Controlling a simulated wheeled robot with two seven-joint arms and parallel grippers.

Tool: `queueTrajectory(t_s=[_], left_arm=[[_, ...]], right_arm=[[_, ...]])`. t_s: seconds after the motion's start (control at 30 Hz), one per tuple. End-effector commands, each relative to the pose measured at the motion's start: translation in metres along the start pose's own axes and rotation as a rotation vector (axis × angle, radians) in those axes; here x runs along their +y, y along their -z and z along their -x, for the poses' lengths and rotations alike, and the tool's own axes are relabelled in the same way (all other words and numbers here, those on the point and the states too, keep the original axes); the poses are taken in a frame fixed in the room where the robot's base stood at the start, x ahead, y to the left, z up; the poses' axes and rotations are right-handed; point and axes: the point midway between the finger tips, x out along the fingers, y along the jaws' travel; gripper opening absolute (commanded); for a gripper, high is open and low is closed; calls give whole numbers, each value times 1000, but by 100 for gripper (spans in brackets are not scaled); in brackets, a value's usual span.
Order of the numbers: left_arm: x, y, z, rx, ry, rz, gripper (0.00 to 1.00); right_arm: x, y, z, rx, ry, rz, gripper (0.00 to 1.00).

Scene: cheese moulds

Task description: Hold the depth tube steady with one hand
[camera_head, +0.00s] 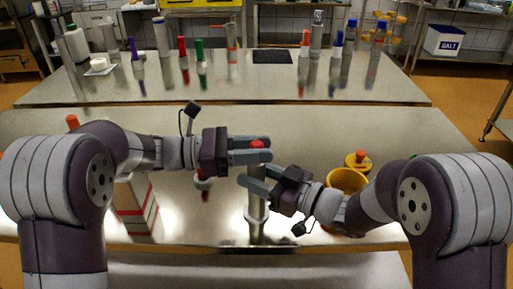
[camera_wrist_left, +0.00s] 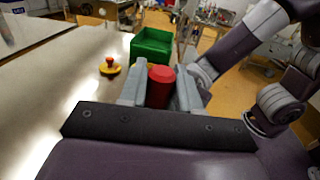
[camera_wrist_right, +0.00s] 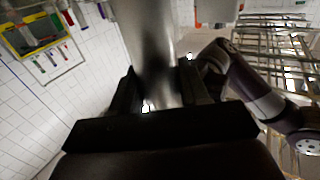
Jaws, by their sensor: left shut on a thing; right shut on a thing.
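The depth tube (camera_head: 257,204) stands upright near the front edge of the near table, a grey metallic cylinder. A red top (camera_head: 257,144) shows above it. My left gripper (camera_head: 268,151) is shut on the red top, which also shows between its fingers in the left wrist view (camera_wrist_left: 160,88). My right gripper (camera_head: 254,183) is shut on the grey tube lower down, just below the left gripper. In the right wrist view the tube (camera_wrist_right: 147,35) rises between the dark fingers. The fingers hide part of the tube.
A yellow pot (camera_head: 346,180) stands right of the right gripper, with a red-knobbed yellow piece (camera_head: 358,161) behind it. A red-striped box (camera_head: 133,207) stands at the left front. A green crate (camera_wrist_left: 152,46) shows in the left wrist view. Bottles line the back table (camera_head: 200,91).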

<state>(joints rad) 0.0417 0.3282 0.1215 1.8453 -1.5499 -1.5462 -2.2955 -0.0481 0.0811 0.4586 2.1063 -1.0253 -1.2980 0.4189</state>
Motion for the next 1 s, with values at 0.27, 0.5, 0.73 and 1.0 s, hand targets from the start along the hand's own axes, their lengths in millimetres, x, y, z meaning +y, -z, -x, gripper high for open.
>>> queueTrajectory(t_s=[0.27, 0.5, 0.73, 1.0], left_arm=[[1, -50, 0, -1, -1, -8, 0], [0, -71, 0, -1, -1, -2, 0], [0, -71, 0, -1, -1, -2, 35], [0, -70, 0, -1, 0, -1, 52]], right_arm=[[0, -1, 0, -2, 0, 0, 2], [0, -1, 0, -2, 0, -1, 2], [0, -1, 0, -2, 0, -1, 2], [0, -1, 0, -2, 0, -1, 2]])
